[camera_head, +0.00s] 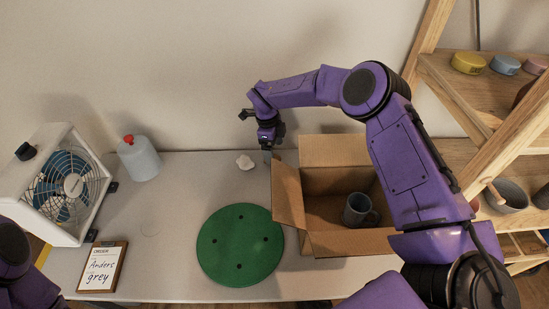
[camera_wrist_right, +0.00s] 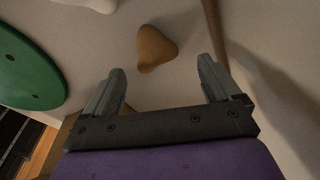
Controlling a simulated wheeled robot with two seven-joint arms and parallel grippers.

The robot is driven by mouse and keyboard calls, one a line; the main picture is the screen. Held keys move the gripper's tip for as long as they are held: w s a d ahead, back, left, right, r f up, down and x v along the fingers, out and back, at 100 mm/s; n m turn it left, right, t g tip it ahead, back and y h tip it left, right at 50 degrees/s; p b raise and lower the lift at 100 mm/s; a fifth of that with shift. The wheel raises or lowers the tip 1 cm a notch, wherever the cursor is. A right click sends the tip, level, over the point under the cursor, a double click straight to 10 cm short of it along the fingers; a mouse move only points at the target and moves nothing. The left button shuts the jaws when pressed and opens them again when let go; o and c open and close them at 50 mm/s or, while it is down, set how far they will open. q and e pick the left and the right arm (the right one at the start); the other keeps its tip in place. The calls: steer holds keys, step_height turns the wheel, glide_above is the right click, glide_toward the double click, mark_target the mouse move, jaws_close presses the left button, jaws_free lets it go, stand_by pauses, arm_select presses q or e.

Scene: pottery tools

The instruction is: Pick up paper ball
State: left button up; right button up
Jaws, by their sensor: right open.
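A brown lump (camera_wrist_right: 155,48) lies just beyond the fingertips there. A white thing (camera_wrist_right: 95,3), probably the paper ball, is cut off by the top edge. My left gripper is out of view.
The cardboard box (camera_head: 345,243) holds a grey-blue mug (camera_head: 358,209); its left flap stands near my right gripper. A fan (camera_head: 70,185), a red-capped bottle (camera_head: 138,159) and a name board (camera_head: 103,268) stand left. Wooden shelves (camera_head: 490,105) rise right. Table between bottle and paper ball is clear.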

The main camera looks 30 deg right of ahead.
mark_target(275, 154)
steer(key=shift+s+d+f+p, duration=0.1)
steer(key=shift+f+p, duration=0.2)
steer(key=shift+f, duration=0.65)
steer(key=shift+s+d+f+p, duration=0.1)
steer(key=shift+f+p, duration=0.15)
steer(key=shift+f, duration=0.65)
steer(key=c, duration=1.1)
steer(key=shift+r, duration=0.1)
